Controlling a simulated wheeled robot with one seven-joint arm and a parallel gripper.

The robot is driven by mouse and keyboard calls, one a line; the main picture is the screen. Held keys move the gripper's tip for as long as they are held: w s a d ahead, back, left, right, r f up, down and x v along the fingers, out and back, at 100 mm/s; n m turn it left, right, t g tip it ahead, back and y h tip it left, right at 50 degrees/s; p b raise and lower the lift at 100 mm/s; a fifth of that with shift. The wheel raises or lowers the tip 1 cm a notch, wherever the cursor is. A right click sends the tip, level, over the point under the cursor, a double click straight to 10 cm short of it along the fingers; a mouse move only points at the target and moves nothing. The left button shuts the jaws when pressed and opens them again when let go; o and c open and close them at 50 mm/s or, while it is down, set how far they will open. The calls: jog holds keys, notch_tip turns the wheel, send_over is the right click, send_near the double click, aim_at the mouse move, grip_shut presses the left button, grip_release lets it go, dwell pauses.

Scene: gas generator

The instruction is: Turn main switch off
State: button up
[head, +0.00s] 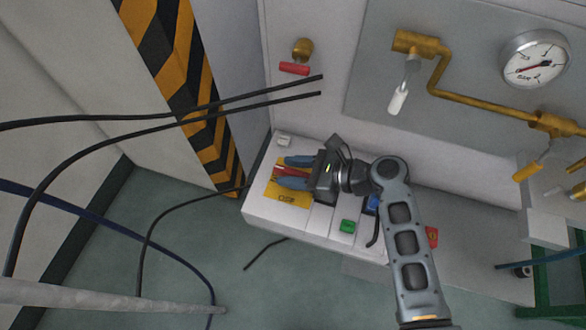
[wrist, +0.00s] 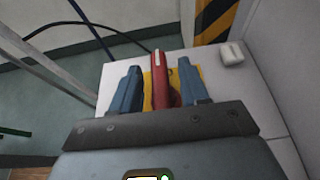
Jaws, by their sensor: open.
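The main switch appears to be the red handle (head: 292,172) on a yellow plate (head: 285,197) at the left end of the white control box (head: 263,217). In the wrist view the red handle (wrist: 161,75) stands between the two blue fingers of my gripper (wrist: 159,65). In the head view my gripper (head: 282,171) points left over the yellow plate. The fingers are open, one on each side of the handle, with a visible gap on both sides in the wrist view. The lower part of the handle is hidden behind my gripper's body.
A small white block (head: 283,140) sits at the box's back left corner. Green (head: 347,226) and red (head: 432,237) controls lie to the right. Black cables (head: 250,103) hang at the left, near a striped post (head: 185,75). A gauge (head: 536,59) and brass pipes (head: 480,101) are on the back panel.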

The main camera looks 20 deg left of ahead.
jog(key=shift+c, duration=0.3)
grip_shut()
dwell(0.3)
jog(key=n+g+b, duration=0.1)
jog(key=n+g, duration=0.1)
jog(key=g, duration=0.1)
jog(key=shift+w+f+n, duration=0.1)
jog(key=shift+n, duration=0.3)
jog(key=shift+n+g+h+b, duration=0.5)
jog(key=shift+n+g, duration=0.4)
jog(key=shift+g, duration=0.2)
jog(key=shift+o, duration=0.3)
grip_release()
